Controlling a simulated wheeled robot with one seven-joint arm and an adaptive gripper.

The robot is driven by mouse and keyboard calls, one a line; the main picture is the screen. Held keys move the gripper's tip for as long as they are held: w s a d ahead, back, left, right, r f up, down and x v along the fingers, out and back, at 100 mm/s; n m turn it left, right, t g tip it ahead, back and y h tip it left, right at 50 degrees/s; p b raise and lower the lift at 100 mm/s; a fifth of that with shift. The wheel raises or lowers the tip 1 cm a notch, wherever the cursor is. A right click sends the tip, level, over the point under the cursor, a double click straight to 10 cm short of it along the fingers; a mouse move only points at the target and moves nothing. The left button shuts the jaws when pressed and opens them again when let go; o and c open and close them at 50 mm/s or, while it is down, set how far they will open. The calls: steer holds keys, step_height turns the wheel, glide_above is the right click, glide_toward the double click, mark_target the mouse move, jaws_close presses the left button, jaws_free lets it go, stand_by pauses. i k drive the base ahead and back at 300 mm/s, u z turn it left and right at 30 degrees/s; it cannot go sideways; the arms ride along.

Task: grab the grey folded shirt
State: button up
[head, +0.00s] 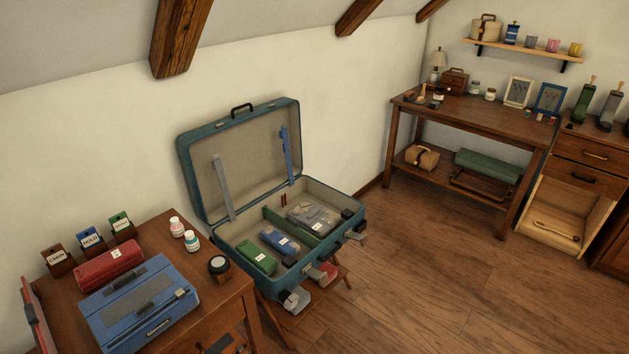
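A grey folded bundle with a white label (312,216), which looks like the grey folded shirt, lies in the open teal suitcase (228,258). It is in the right part of the case, behind a green divider (290,222). A blue bundle (280,240) and a green bundle (257,258), each with a white label, lie on the other side of the divider. Small dark items lie near the case's front corner. My gripper is not in view.
The suitcase rests on a low wooden stand, its lid (245,165) raised toward the wall. A wooden table (215,290) at left holds a blue case (138,305), a red roll (109,265) and bottles. A workbench (470,118) stands at the back right. Floor at right is clear.

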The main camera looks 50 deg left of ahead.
mark_target(316, 219)
steer(key=u, duration=0.7)
steer(key=i, duration=0.95)
steer(key=u, duration=0.95)
